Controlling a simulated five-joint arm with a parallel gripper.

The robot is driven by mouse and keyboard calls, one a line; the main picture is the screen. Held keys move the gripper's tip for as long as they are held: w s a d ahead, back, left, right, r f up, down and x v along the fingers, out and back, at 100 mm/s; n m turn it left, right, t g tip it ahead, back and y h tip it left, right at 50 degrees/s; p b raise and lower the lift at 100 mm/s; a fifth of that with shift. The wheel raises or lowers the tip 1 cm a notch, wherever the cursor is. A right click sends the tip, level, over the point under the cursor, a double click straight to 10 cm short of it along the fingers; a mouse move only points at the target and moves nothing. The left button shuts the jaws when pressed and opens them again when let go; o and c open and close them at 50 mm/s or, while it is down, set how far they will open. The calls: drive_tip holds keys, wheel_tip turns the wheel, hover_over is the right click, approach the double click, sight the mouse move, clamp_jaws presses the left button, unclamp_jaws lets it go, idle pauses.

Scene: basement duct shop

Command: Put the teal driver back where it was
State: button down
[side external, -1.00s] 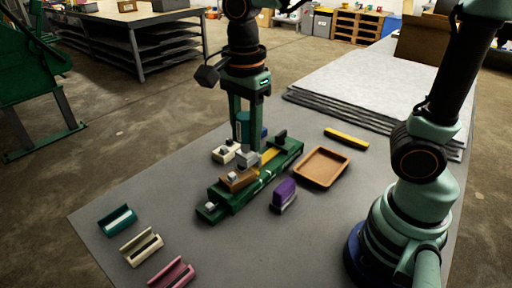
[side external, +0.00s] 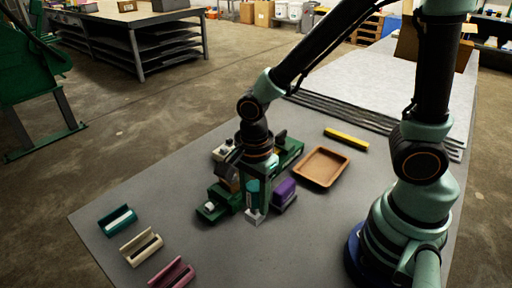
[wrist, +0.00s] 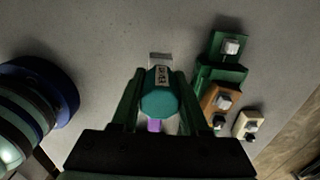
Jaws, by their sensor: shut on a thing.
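The teal driver (wrist: 160,100) is upright between the fingers of my gripper (wrist: 157,88) in the wrist view, with a small label on it. In the side view my gripper (side external: 259,196) is shut on its teal handle (side external: 253,187), and a light grey block-like end (side external: 255,216) points down close to the table. I cannot tell whether that end touches the table. My gripper is in front of the green fixture (side external: 226,197) and just left of a purple piece (side external: 285,190). A teal cradle (side external: 117,220) stands at the front left.
A cream cradle (side external: 141,246) and a pink cradle (side external: 172,273) stand near the teal one. The brown tray (side external: 321,167) and yellow bar (side external: 346,139) lie right of the fixture, with stacked sheets (side external: 390,100) behind. The table in front of my gripper is clear.

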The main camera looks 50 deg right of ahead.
sight(255, 213)
drive_tip(key=shift+f, duration=2.3)
drive_tip(key=shift+f, duration=0.15)
drive_tip(key=shift+c, duration=2)
unclamp_jaws()
